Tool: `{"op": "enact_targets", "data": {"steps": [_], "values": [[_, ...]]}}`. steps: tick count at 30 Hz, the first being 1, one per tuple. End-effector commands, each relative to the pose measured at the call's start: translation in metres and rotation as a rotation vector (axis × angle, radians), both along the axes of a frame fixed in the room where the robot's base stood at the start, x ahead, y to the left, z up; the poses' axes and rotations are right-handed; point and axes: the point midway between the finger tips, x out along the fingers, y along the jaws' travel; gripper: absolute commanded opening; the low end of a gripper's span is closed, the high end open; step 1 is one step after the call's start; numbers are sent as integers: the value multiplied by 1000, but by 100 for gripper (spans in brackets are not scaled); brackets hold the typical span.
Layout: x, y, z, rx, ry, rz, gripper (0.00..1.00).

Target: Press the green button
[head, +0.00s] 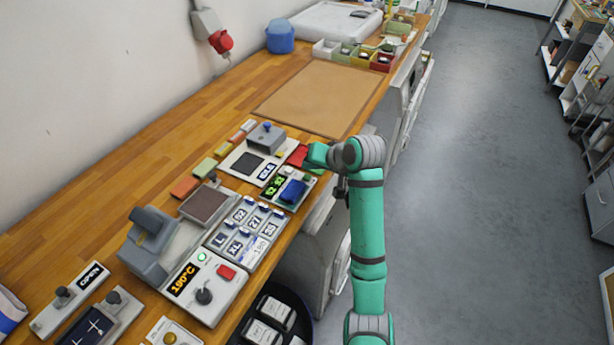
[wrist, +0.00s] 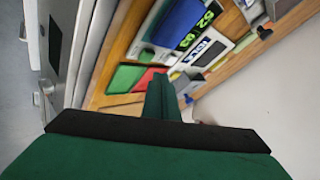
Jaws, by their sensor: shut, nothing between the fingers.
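A small round green button (head: 202,257) glows on the front panel of the grey press (head: 185,240), above its dark knob and beside a red rectangular button. The wrist view shows a flat green piece (wrist: 125,78) beside a flat red piece (wrist: 150,77) on the wooden bench; I cannot tell whether the green piece is a button. The red piece also shows in the head view (head: 297,156), next to my gripper (head: 310,156). My gripper is shut and empty, with its fingers together in the wrist view (wrist: 163,82). It is far from the press.
A device with a green display and a blue top (head: 292,191) stands just in front of my gripper. A grey device with a display (head: 250,163) is to its left. A brown mat (head: 322,97) lies clear behind. The bench's right edge drops to drawers and open floor.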

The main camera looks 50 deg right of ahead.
Motion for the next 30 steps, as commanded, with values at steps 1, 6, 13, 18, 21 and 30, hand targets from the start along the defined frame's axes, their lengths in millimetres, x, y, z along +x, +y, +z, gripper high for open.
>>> {"op": "enact_targets", "data": {"steps": [1, 6, 13, 18, 21, 30], "values": [[1, 0, 6, -2, -2, 1, 0], [1, 0, 20, -2, -1, 2, 0], [1, 1, 35, -1, -1, 2, 0], [0, 1, 35, 0, 0, 2, 0], [0, 1, 35, 0, 0, 2, 0], [0, 1, 35, 0, 1, 1, 0]]}}
